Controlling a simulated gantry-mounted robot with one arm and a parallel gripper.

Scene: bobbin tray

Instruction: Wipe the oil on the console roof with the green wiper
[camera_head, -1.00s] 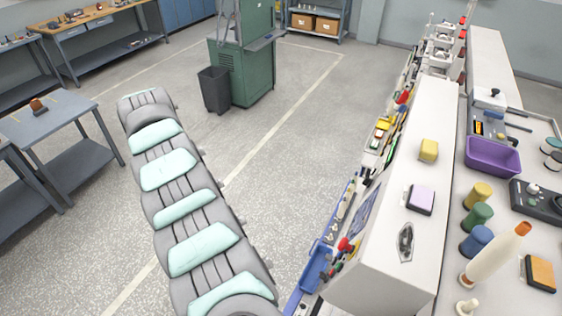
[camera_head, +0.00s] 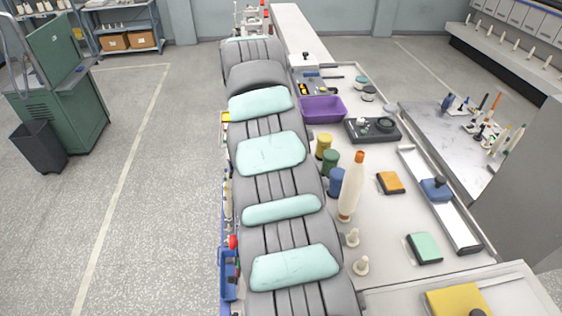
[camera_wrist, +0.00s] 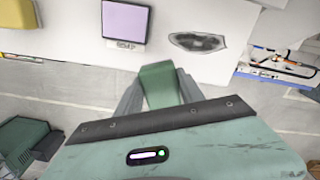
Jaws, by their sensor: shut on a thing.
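In the wrist view my gripper (camera_wrist: 160,90) is shut on a green block, the green wiper (camera_wrist: 158,80), held between its two fingers. Beyond the fingertips is the white console roof (camera_wrist: 75,35). A dark grey, glossy oil patch (camera_wrist: 197,41) lies on the roof, ahead and to the right of the wiper. The wiper appears apart from the patch; its height above the roof is unclear. In the head view my arm covers that part of the roof, and the gripper, wiper and oil are hidden.
On the roof are a lavender pad (camera_wrist: 125,22) and a yellow block (camera_wrist: 18,14). Right of my arm stand spools (camera_head: 336,181), a cone bobbin (camera_head: 350,190), a purple bin (camera_head: 323,109), an orange pad (camera_head: 391,182) and a mint pad (camera_head: 424,248).

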